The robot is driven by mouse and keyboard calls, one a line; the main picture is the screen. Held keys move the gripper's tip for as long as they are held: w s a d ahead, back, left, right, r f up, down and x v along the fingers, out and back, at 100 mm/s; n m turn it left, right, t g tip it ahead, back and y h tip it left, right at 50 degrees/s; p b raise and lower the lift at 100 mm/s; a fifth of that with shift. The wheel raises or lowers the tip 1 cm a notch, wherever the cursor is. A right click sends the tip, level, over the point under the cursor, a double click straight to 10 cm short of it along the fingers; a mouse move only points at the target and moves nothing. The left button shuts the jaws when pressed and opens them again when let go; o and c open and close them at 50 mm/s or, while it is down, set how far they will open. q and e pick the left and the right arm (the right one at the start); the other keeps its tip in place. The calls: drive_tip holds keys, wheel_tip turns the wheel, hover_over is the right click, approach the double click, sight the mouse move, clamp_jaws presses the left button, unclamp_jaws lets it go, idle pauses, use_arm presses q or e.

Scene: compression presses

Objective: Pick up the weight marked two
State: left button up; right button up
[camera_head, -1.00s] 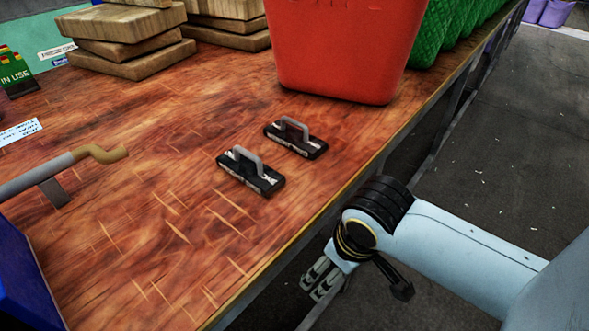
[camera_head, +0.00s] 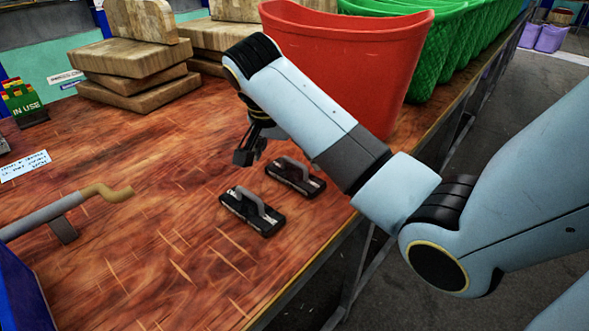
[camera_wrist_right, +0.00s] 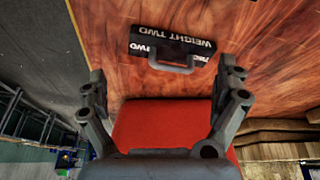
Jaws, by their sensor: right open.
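Two dark weights with grey handles lie on the wooden table. The farther one (camera_head: 295,177) is nearer the red bin; the nearer one (camera_head: 252,210) lies to its lower left. The right wrist view shows one weight (camera_wrist_right: 172,47) lettered "WEIGHT TWO", handle toward the gripper; from its place by the red bin it appears to be the farther one. My right gripper (camera_head: 251,152) is open and empty, above the table just left of and beyond the farther weight. Its spread fingers (camera_wrist_right: 163,82) show in the wrist view, with the weight beyond their tips. My left gripper is out of view.
A red bin (camera_head: 345,60) stands right behind the weights, with green baskets (camera_head: 450,45) beyond. Stacked wooden blocks (camera_head: 130,75) are at the back left.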

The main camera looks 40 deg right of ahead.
sight(294, 161)
drive_tip(key=w+d+r+m, duration=0.2)
drive_tip(key=w+m, duration=0.1)
drive_tip(key=w, duration=0.1)
drive_tip(key=shift+g+h, duration=0.3)
drive_tip(key=x, duration=0.9)
drive_tip(key=shift+s+d+f+b, duration=0.2)
drive_tip(key=shift+s+f+b, duration=0.05)
drive_tip(key=shift+f+b, duration=0.1)
drive_tip(key=c, duration=1.6)
drive_tip(key=shift+r, duration=0.1)
drive_tip(key=shift+c, duration=0.6)
